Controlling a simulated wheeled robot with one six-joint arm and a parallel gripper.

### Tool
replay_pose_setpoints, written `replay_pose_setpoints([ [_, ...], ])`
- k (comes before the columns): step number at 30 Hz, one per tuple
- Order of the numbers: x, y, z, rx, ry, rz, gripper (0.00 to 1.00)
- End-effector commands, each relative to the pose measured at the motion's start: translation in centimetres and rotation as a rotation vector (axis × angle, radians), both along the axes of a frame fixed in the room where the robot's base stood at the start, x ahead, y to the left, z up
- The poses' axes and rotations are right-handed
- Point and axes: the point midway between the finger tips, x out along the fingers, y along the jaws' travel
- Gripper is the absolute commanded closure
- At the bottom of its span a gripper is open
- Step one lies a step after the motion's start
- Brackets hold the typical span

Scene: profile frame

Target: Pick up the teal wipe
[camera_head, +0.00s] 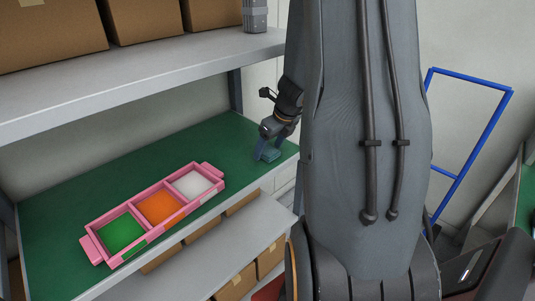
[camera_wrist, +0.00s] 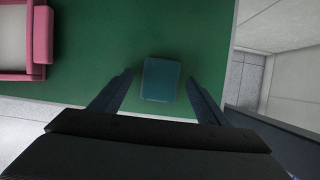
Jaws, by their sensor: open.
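The teal wipe (camera_wrist: 161,79) is a small flat block lying on the green shelf surface near its front right corner. In the head view the wipe (camera_head: 271,155) shows just beside my fingers. My gripper (camera_wrist: 158,86) is open, with one finger on each side of the wipe in the wrist view and a gap on both sides. In the head view my gripper (camera_head: 264,148) reaches down over that end of the shelf, partly covering the wipe. I cannot tell how high the fingertips are above the surface.
A pink tray (camera_head: 95,248) with green, orange and white compartments stands to the left on the green shelf (camera_head: 60,205); its end (camera_wrist: 42,35) shows in the wrist view. A grey shelf with cardboard boxes (camera_head: 50,35) hangs above. A blue frame (camera_head: 484,130) stands at right.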

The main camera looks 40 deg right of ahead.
Motion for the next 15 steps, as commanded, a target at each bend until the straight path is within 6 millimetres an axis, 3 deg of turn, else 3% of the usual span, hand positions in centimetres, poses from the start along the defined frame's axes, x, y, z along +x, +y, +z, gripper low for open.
replay_pose_setpoints([
  [8,0.10,-0.09,-0.24,-0.001,-0.001,0.000,0.31],
  [15,0.08,-0.09,-0.23,-0.001,0.000,0.000,0.72],
])
